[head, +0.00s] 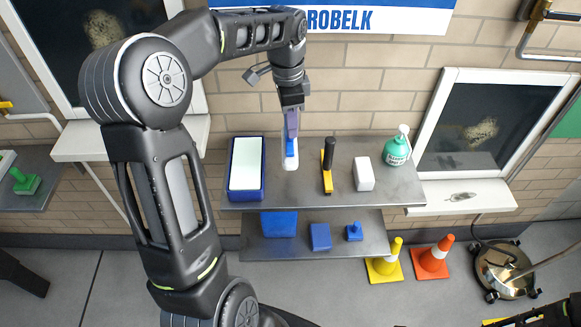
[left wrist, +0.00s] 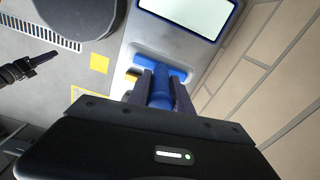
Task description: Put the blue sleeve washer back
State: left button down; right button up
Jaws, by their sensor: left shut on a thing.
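The blue sleeve washer (head: 291,147) is upright in my left gripper (head: 291,130), over the upper grey shelf. A white, rounded part shows at its lower end, at the shelf; I cannot tell whether it touches the surface. In the left wrist view the washer's blue handle (left wrist: 162,92) is between the two fingers of my left gripper (left wrist: 160,85), with a wider blue crosspiece beyond them. My right gripper (left wrist: 42,60) seems to show small at the left edge of that view; its jaws are unclear.
On the upper shelf (head: 395,190), a blue tray with a white top (head: 246,168) stands left, a yellow-black brush (head: 328,166), a white block (head: 364,173) and a green bottle (head: 397,148) right. The lower shelf (head: 345,247) holds blue items. Cones (head: 432,260) stand on the floor.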

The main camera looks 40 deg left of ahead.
aim_at(291, 150)
pick_arm(q)
notch_tip(291, 150, down, 6)
jog(key=shift+p, duration=0.4)
jog(key=shift+f+p, duration=0.3)
jog(key=shift+f, duration=1.6)
jog(key=c, duration=1.2)
grip_release()
jog(key=shift+o, duration=0.2)
jog(key=shift+r, duration=0.1)
jog(key=r, duration=0.6)
jog(key=r+b, duration=0.1)
jog(key=r, duration=0.5)
jog(key=shift+s+a, duration=0.2)
jog(key=shift+f, duration=0.1)
